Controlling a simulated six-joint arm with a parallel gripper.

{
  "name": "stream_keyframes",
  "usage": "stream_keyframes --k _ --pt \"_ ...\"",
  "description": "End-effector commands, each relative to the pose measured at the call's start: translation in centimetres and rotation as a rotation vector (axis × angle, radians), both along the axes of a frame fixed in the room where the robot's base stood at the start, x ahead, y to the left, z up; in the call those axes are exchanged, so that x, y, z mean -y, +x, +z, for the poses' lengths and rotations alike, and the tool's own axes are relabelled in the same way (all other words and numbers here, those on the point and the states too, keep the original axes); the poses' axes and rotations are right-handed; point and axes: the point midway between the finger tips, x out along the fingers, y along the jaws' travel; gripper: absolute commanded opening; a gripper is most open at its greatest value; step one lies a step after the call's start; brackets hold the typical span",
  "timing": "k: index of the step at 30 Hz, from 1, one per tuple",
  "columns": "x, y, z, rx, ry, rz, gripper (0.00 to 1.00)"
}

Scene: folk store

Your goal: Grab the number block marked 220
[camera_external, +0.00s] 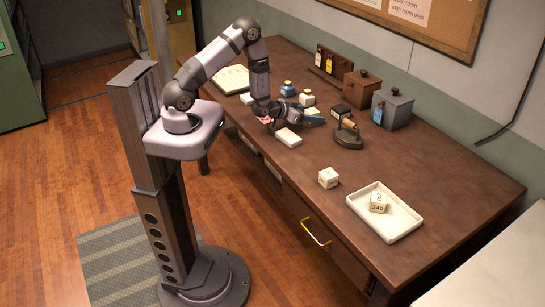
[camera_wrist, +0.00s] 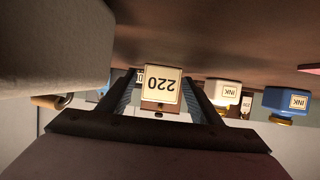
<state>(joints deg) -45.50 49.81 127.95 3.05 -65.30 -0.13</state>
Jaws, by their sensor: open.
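The number block marked 220 (camera_wrist: 161,86) is a cream block with a dark-framed label. In the wrist view it shows upside down, between the two fingers of my gripper (camera_wrist: 160,77). The fingers stand apart on either side of it, and I cannot tell whether either touches it. In the external view my gripper (camera_external: 312,118) is low over the middle of the desk, and the block there is largely hidden or too small to read. Another block marked 240 (camera_external: 378,203) lies in the white tray (camera_external: 391,235).
A further number block (camera_external: 328,178) stands left of the tray. A blue ink bottle (camera_wrist: 289,102) and a white ink bottle (camera_wrist: 224,92) stand near my gripper. A dark stamp-like tool (camera_external: 348,135) and a grey box (camera_external: 391,108) are to its right.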

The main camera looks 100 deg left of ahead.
Motion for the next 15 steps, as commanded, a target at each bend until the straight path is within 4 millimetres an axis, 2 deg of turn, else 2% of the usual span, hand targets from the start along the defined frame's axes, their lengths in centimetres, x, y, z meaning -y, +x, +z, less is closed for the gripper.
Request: stream_keyframes --k 5,10,15 --pt "0.02 -0.01 -0.03 -0.001 -0.001 0.000 0.56" --pt "0.03 -0.02 -0.02 -0.001 -0.001 0.000 0.16" --pt "0.02 -0.01 0.01 0.000 0.000 0.000 0.14"
